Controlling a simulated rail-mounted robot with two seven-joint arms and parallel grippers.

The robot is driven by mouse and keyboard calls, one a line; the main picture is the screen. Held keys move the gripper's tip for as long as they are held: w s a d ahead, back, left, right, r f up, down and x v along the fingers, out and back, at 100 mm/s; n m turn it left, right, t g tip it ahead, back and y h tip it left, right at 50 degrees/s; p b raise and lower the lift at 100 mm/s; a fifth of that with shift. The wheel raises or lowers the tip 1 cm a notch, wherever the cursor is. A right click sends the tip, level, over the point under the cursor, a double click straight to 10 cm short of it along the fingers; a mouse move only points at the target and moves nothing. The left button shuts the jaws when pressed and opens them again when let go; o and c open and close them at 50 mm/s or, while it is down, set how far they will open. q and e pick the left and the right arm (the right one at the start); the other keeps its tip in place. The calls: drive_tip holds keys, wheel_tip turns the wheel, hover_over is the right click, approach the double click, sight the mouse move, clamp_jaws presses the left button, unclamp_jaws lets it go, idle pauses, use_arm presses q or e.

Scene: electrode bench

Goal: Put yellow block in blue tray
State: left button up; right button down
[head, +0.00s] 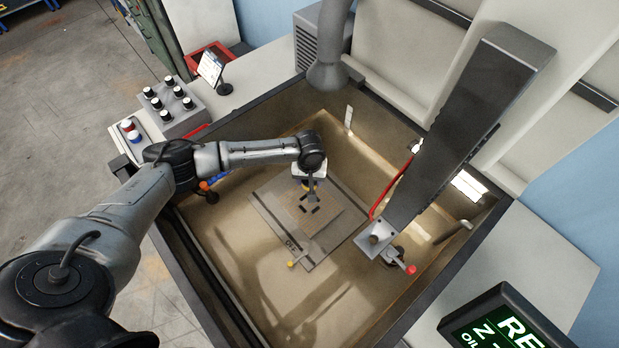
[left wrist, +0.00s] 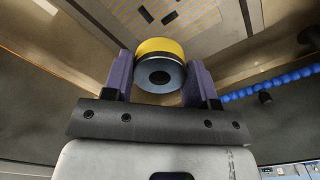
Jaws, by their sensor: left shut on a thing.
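My left gripper (head: 308,184) reaches over the sunken machine tank from the left. It is shut on a round yellow piece, which I take for the yellow block; its yellow part (left wrist: 160,46) and the blue-grey round end (left wrist: 160,75) with a dark hole sit between the two purple fingers in the left wrist view. In the head view the piece is small and mostly hidden by the gripper, above a plate (head: 270,214) on the tank floor. I see no blue tray in either view. My right gripper is not in view.
Tank walls (head: 215,305) surround the work area. A large dark column (head: 470,115) with a red hose (head: 388,192) stands right of my gripper. A blue segmented hose (left wrist: 270,86) runs close by. A knob box (head: 170,105) and a red tray (head: 205,58) lie outside the tank.

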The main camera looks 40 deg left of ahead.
use_arm(q)
wheel_tip(320, 180, up, 9)
drive_tip(key=p, duration=0.9)
drive_tip(key=shift+r, duration=0.1)
drive_tip(key=shift+r+b, duration=0.2)
drive_tip(key=shift+b, duration=0.15)
wheel_tip(320, 180, up, 4)
drive_tip(key=shift+r, duration=0.25)
